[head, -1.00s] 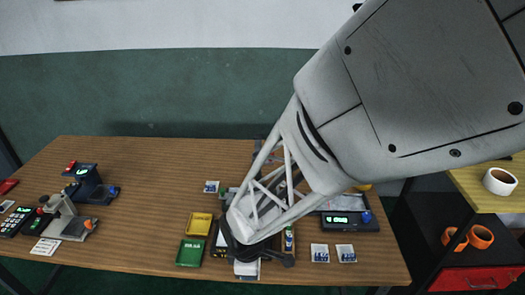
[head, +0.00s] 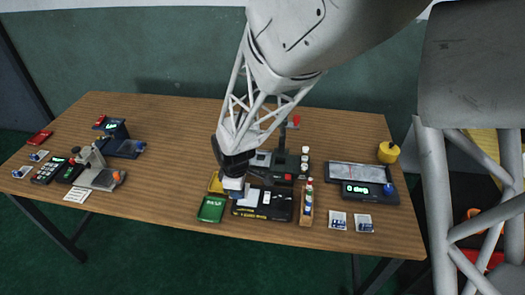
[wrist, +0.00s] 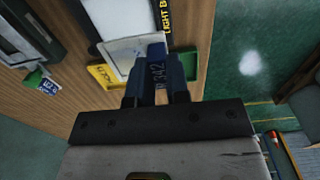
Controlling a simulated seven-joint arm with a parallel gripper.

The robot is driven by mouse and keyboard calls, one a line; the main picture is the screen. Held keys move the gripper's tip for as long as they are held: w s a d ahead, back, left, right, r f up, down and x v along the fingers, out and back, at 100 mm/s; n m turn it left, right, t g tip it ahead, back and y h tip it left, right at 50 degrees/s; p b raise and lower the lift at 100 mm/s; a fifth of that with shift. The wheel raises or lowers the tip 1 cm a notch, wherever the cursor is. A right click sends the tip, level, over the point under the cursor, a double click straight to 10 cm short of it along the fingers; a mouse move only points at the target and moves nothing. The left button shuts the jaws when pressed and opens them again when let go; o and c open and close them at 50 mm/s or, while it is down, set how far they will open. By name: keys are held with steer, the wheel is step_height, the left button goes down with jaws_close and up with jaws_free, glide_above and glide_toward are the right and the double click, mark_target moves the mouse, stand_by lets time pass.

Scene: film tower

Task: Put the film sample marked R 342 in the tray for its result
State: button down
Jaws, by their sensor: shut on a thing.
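My gripper (head: 234,184) is shut on a film sample (wrist: 157,75), a thin pale sheet with a dark blue strip; "342" reads on it in the wrist view. In the head view, the gripper is above the yellow tray (head: 214,184), which it partly hides, beside the left edge of the black light box. The yellow tray also shows in the wrist view (wrist: 103,77), behind the sample. Whether the sample touches the tray, I cannot tell. A green tray (head: 211,208) is just in front. A flat red thing (head: 40,138), perhaps a tray, lies far left.
The light box (head: 265,214) is to the right of the gripper. A bottle in a holder (head: 307,205), loose samples (head: 338,220) and a scale (head: 362,180) stand farther right. Devices (head: 100,175) stand at the left. The table between them and the trays is clear.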

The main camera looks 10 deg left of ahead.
steer(key=w+a, duration=0.2)
steer(key=a, duration=0.1)
steer(key=w+a+f, duration=0.1)
steer(key=w+a, duration=0.5)
steer(key=shift+w+f, duration=0.15)
steer(key=shift+w, duration=0.05)
steer(key=shift+f, duration=0.3)
steer(key=shift+f, duration=2.45)
steer(key=shift+f, duration=0.2)
steer(key=shift+c, duration=2.4)
jaws_free()
step_height(320, 180, up, 7)
